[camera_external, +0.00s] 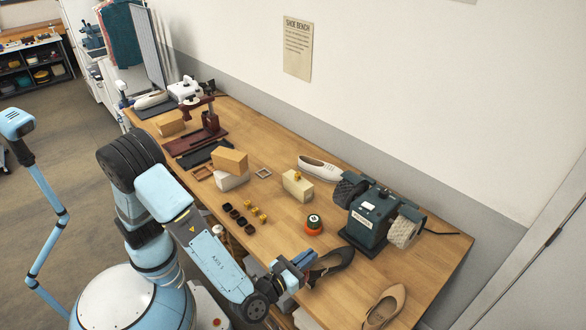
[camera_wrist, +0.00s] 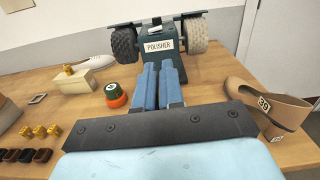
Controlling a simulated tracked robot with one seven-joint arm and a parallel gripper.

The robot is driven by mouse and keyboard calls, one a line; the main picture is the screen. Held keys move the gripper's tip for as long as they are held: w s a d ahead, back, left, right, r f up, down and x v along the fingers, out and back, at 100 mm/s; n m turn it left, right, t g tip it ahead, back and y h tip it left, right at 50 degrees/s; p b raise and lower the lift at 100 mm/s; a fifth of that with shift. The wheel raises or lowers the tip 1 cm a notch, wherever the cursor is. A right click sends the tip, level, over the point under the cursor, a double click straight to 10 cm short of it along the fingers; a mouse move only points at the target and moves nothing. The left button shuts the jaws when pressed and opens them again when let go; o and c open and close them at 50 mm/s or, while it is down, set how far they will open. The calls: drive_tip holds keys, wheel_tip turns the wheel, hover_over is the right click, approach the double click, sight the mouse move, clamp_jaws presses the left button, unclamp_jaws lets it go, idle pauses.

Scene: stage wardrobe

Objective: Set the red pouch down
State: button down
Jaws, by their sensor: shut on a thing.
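No red pouch can be made out in either view. My gripper (camera_external: 304,262) is low over the front edge of the bench, beside the black shoe (camera_external: 334,261). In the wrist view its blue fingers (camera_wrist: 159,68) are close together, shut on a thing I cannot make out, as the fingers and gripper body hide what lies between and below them. I cannot tell whether the gripper touches the black shoe.
The wooden bench (camera_external: 425,283) holds a green polisher (camera_external: 370,215), an orange-and-green tin (camera_external: 313,225), a tan shoe (camera_external: 384,305), a white shoe (camera_external: 319,167), a cream block (camera_external: 297,186) and small yellow pieces (camera_external: 256,213). Bare wood shows between the tin and the cream block.

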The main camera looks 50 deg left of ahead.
drive_tip(key=shift+w+d+f, duration=1.45)
drive_tip(key=shift+d+f, duration=0.15)
drive_tip(key=shift+f, duration=0.45)
drive_tip(key=shift+w+d+f, duration=1.45)
drive_tip(key=shift+d+f, duration=0.15)
drive_tip(key=shift+f, duration=0.5)
drive_tip(key=shift+w+d+f, duration=1.45)
drive_tip(key=shift+d+f, duration=0.15)
drive_tip(key=shift+f, duration=0.45)
drive_tip(key=shift+f, duration=0.15)
drive_tip(key=c, duration=1.3)
unclamp_jaws()
drive_tip(key=shift+o, duration=0.2)
drive_tip(key=s, duration=1.2)
